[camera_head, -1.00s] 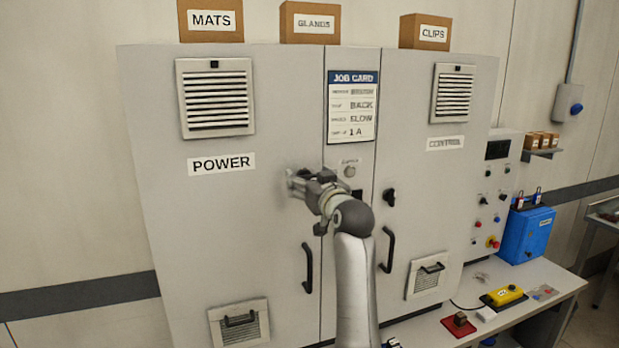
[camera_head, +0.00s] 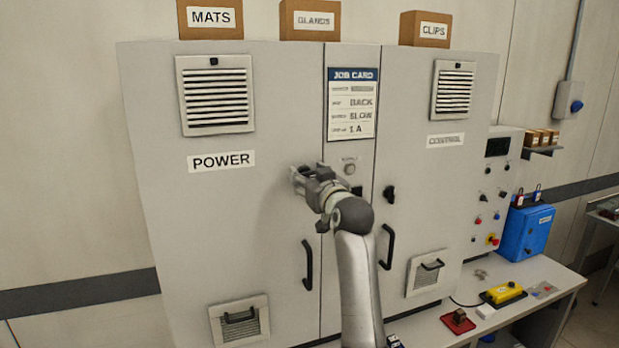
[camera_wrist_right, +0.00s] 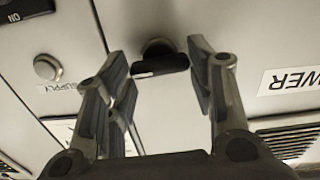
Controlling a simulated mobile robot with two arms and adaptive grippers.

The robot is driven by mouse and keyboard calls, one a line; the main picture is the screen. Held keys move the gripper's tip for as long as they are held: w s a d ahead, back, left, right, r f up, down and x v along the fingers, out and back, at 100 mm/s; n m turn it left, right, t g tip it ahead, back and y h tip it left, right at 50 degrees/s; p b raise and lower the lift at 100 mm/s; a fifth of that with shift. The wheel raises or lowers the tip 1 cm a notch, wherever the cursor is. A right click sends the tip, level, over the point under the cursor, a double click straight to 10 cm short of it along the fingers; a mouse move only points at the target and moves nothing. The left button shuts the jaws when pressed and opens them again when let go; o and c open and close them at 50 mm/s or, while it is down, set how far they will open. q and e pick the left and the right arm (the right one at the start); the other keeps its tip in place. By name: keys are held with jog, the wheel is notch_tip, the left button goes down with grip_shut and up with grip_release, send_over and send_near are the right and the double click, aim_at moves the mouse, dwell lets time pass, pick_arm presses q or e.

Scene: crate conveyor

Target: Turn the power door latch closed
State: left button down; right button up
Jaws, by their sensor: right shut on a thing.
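The power door (camera_head: 215,240) is the wide left door of the grey cabinet, with a POWER label (camera_head: 221,161). My right gripper (camera_head: 299,178) is at the door's right edge, right of and slightly below that label. It hides the power latch in the head view. The door looks flush with the cabinet front. My left gripper is out of view.
A black door handle (camera_head: 308,266) is below my right gripper. The control door's black latch (camera_head: 389,194) and handle (camera_head: 387,247) are to the right. The supply button (camera_head: 349,169) sits close beside my wrist. A bench (camera_head: 540,275) stands at the right.

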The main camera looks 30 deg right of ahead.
jog(key=n, duration=0.4)
jog(key=shift+p, duration=0.4)
jog(key=n+p, duration=0.1)
jog(key=n, duration=0.2)
jog(key=shift+n, duration=0.4)
jog(key=n+p, duration=0.3)
jog(key=n, duration=0.2)
jog(key=shift+a, duration=0.1)
jog(key=shift+f+n+p, duration=0.15)
jog(key=shift+n+p, duration=0.5)
jog(key=shift+n, duration=1.35)
jog(key=o, duration=1)
